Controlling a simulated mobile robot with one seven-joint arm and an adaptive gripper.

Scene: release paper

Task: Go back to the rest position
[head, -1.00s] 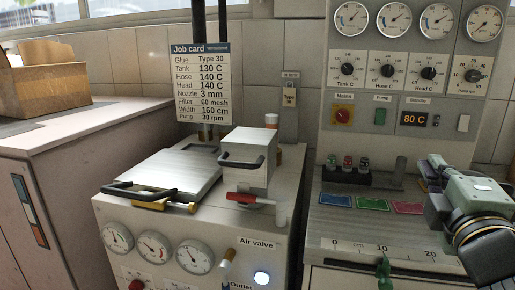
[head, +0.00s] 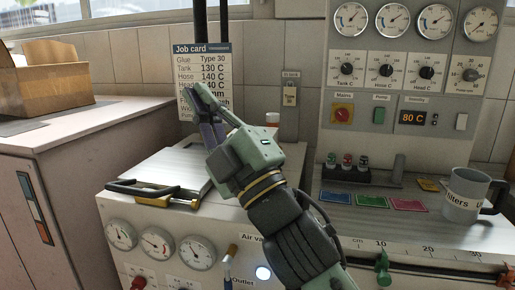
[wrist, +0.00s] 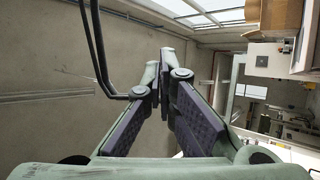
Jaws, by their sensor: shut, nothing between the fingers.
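My gripper (head: 196,97) is raised above the left machine (head: 178,238) in the head view, in front of the job card (head: 203,62).
A grey mug (head: 464,196) stands on the right bench. The control panel (head: 392,95) has gauges, knobs and an 80 C display. A cardboard box (head: 50,88) sits on the left cabinet (head: 95,125).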

